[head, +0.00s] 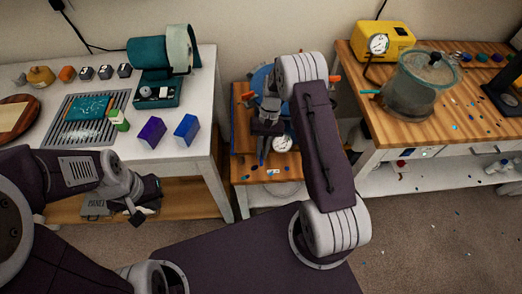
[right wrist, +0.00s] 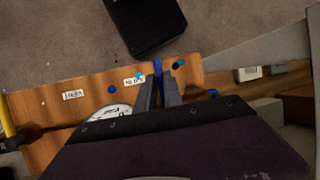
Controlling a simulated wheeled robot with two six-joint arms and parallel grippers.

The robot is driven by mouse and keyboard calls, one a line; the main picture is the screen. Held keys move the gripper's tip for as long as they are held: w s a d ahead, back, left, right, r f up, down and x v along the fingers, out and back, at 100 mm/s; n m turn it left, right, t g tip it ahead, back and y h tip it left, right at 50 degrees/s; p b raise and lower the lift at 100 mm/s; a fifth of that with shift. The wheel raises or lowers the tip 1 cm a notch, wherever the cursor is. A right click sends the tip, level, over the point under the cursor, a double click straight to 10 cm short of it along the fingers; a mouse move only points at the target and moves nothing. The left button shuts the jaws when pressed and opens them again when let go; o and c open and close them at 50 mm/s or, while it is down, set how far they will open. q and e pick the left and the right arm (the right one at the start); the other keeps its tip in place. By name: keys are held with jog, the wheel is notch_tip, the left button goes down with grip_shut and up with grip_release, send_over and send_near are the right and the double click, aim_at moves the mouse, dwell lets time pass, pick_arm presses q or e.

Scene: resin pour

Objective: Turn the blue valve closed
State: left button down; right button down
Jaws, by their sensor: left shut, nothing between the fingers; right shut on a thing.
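The blue valve (right wrist: 157,66) shows as a narrow blue handle between my right fingertips in the right wrist view. It stands at the front of a small wooden stand (head: 265,170), near a white round gauge (head: 282,142). My right gripper (right wrist: 158,82) is shut on the blue valve. In the head view my right gripper (head: 263,140) is partly behind its own wrist, and little of the valve shows there. My left gripper (head: 137,213) is shut and empty, low at the left in front of the white table.
The left white table (head: 190,100) holds a teal machine (head: 160,65) and two boxes. The right wooden bench (head: 430,122) holds a glass-like pot (head: 417,85) and a yellow pump (head: 383,40). Orange handles (head: 249,96) flank the middle stand. Small white labels (right wrist: 73,95) mark its front.

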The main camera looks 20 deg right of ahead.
dwell(0.5)
jog(key=c, duration=1.5)
grip_release()
jog(key=shift+r, duration=0.1)
jog(key=v, duration=0.9)
jog(key=shift+d, duration=0.1)
